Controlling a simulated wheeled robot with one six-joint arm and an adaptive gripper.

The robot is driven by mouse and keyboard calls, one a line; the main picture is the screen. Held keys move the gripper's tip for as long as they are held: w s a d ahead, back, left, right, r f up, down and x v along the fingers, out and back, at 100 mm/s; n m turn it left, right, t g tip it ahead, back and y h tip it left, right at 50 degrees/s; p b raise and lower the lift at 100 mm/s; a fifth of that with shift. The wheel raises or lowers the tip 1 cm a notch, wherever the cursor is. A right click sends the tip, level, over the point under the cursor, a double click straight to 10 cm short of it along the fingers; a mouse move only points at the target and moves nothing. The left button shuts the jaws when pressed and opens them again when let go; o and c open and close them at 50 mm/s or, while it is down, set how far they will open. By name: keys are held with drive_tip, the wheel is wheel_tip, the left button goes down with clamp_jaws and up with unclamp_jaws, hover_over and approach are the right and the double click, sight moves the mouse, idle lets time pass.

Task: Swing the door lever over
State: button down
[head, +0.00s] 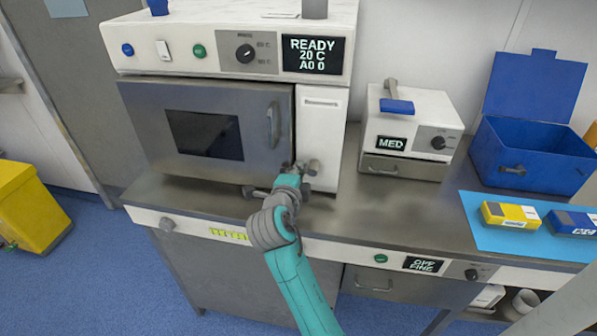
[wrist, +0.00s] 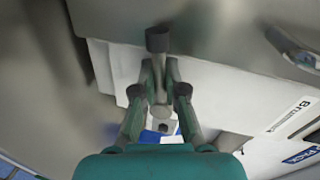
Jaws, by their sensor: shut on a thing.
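The grey metal door (head: 255,100) with a dark window is on the front of the white bench-top machine and looks shut. An upright grey handle (head: 273,125) is near its right edge. A small grey lever (head: 313,167) is at the door's lower right corner, on the white side panel. My gripper (head: 296,169) is at this lever, and its fingers hide part of it. In the wrist view my gripper (wrist: 159,68) has its fingers closed together on the lever, whose dark round end (wrist: 157,40) sticks out past the fingertips.
The machine's display (head: 314,55) reads READY, 20 C. A smaller white unit marked MED (head: 432,115), an open blue box (head: 530,150) and a light blue mat (head: 490,232) with yellow and blue packs are at the right. The steel worktop between is clear.

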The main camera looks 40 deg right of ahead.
drive_tip(key=c, duration=1.2)
unclamp_jaws()
drive_tip(key=shift+a, duration=0.1)
drive_tip(key=v, duration=1.2)
